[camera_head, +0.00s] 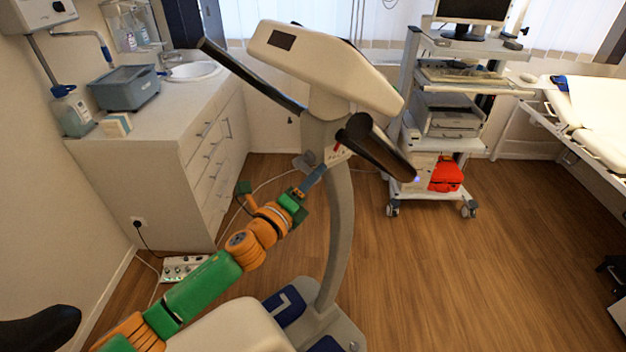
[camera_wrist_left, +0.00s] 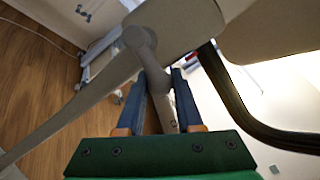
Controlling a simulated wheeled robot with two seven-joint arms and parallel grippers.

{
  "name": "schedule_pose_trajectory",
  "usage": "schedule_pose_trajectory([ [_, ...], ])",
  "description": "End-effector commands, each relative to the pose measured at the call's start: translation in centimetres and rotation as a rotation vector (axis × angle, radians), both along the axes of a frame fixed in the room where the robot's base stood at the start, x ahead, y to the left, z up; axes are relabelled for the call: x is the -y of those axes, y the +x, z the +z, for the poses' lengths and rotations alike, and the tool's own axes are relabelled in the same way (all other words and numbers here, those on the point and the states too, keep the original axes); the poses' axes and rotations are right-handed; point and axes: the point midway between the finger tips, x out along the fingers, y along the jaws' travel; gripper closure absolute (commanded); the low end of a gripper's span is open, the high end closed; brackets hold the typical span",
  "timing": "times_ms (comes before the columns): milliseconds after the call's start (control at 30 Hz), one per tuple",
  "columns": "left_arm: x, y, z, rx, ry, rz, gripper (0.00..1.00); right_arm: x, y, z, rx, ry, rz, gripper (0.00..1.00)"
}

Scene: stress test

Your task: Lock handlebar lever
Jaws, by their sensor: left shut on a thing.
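The pale stress-test bike has a grey column (camera_head: 337,225) topped by a cream console (camera_head: 325,65) and dark handlebars (camera_head: 380,147). The handlebar lever (camera_wrist_left: 158,98) is a grey-beige bar running down from a round pivot (camera_wrist_left: 139,38) in the left wrist view. My left gripper (camera_head: 318,172) reaches up from the lower left to the column just under the handlebars. Its two blue fingers stand on either side of the lever and are shut on it. In the head view the lever is mostly hidden at the fingertips. My right gripper is not in view.
A small red part (camera_head: 335,148) shows beside the fingertips. A handlebar (camera_wrist_left: 245,100) passes close on the right in the wrist view. A cabinet with a sink (camera_head: 190,71) stands left, a wheeled equipment cart (camera_head: 450,145) behind right. The wooden floor (camera_head: 480,270) at right is clear.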

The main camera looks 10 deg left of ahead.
Motion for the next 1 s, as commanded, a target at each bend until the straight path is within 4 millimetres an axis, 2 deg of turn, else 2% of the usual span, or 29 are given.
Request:
schedule_pose_trajectory([
  [33, -0.1, 0.1, -0.5, 0.027, 0.024, 0.001, 1.0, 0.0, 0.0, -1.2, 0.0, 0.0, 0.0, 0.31],
  [667, -1.2, 0.9, -3.7, 0.388, 0.475, 0.008, 1.0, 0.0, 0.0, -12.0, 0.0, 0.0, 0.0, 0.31],
  [1000, -2.3, 1.7, -5.0, 0.588, 0.727, 0.011, 1.0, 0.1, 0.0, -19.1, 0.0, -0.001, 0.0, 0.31],
])
